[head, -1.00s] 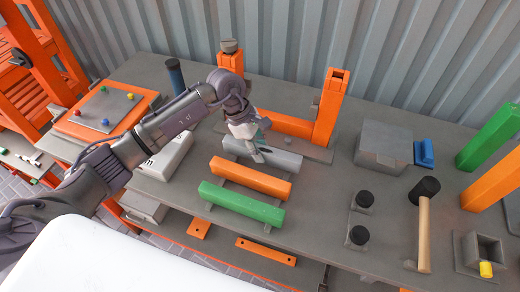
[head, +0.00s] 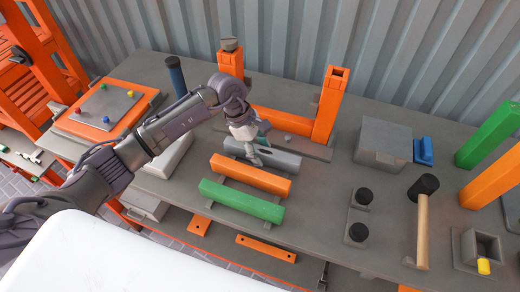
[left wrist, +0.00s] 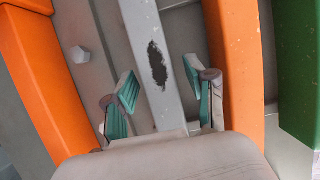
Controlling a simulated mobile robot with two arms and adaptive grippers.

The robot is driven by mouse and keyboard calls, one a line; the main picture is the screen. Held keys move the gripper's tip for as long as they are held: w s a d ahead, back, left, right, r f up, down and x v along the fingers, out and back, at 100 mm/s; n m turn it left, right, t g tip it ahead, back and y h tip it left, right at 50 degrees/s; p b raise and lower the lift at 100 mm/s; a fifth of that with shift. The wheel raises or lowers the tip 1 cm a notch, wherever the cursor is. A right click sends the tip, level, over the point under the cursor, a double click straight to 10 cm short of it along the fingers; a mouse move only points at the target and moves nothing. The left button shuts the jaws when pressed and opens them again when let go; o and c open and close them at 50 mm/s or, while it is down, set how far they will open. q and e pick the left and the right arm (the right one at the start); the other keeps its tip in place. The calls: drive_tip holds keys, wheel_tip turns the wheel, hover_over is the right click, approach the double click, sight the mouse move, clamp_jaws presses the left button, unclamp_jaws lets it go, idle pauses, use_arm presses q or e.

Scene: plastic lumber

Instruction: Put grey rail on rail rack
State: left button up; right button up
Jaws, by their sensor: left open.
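The grey rail (head: 286,161) lies at the back of a row with an orange rail (head: 250,177) and a green rail (head: 241,203). The rails rest across low grey cross strips (head: 232,186); I cannot tell whether these strips are the rail rack. My left gripper (head: 254,157) is over the left half of the grey rail, pointing down. In the left wrist view the open fingers (left wrist: 161,88) are on either side of the grey rail (left wrist: 150,50), with visible gaps. The rail has a dark worn patch. My right gripper is not in view.
An orange frame with two uprights (head: 329,105) stands just behind the rails. A dark blue cylinder (head: 177,76) stands behind my arm. Bare table lies right of the rails.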

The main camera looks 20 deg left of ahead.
use_arm(q)
drive_tip(key=shift+w+a+r+b, duration=0.1)
drive_tip(key=shift+a+r+b, duration=0.15)
drive_tip(key=shift+r+b, duration=0.15)
drive_tip(key=b+v, duration=0.2)
drive_tip(key=v, duration=0.7)
drive_tip(key=shift+a+r+b, duration=0.15)
drive_tip(key=shift+r+b, duration=0.15)
drive_tip(key=shift+r, duration=0.1)
drive_tip(key=shift+a+r, duration=0.2)
drive_tip(key=shift+r, duration=0.5)
